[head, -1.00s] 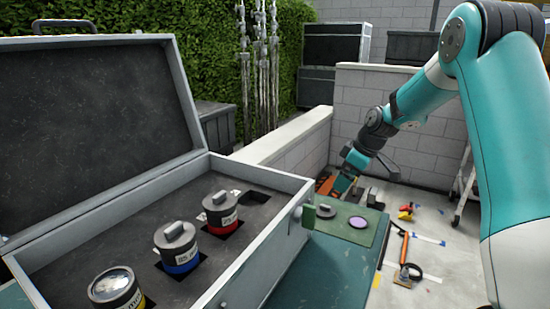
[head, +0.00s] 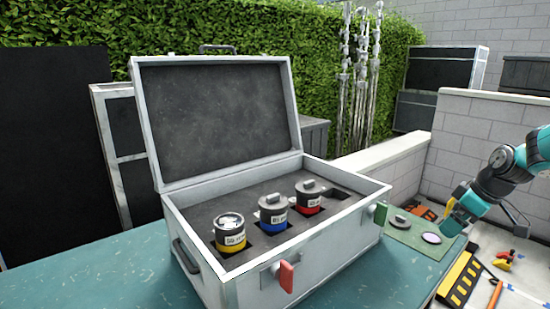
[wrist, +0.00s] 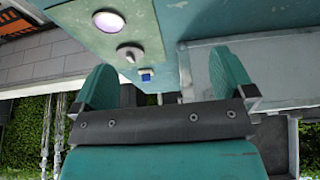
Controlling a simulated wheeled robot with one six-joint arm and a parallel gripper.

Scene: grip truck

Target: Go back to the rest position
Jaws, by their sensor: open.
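My gripper (head: 453,218) is at the right of the head view, to the right of the open case and above the green mat's right side. In the wrist view its two teal fingers (wrist: 165,78) stand wide apart with nothing between them. The grey case (head: 235,285) stands on the teal table with its lid (head: 220,120) raised. In its dark insert stand a yellow-banded canister (head: 230,233), a blue-banded one (head: 273,215) and a red-banded one (head: 309,198). A slot (head: 340,193) at the right of the insert is empty.
A green mat (head: 425,252) at the table's right end holds a purple disc (head: 431,238) and a grey knobbed lid (head: 399,220). Tools and a yellow-black ramp (head: 461,279) lie beyond the table. A low block wall (head: 385,165) and hedge (head: 410,40) stand behind.

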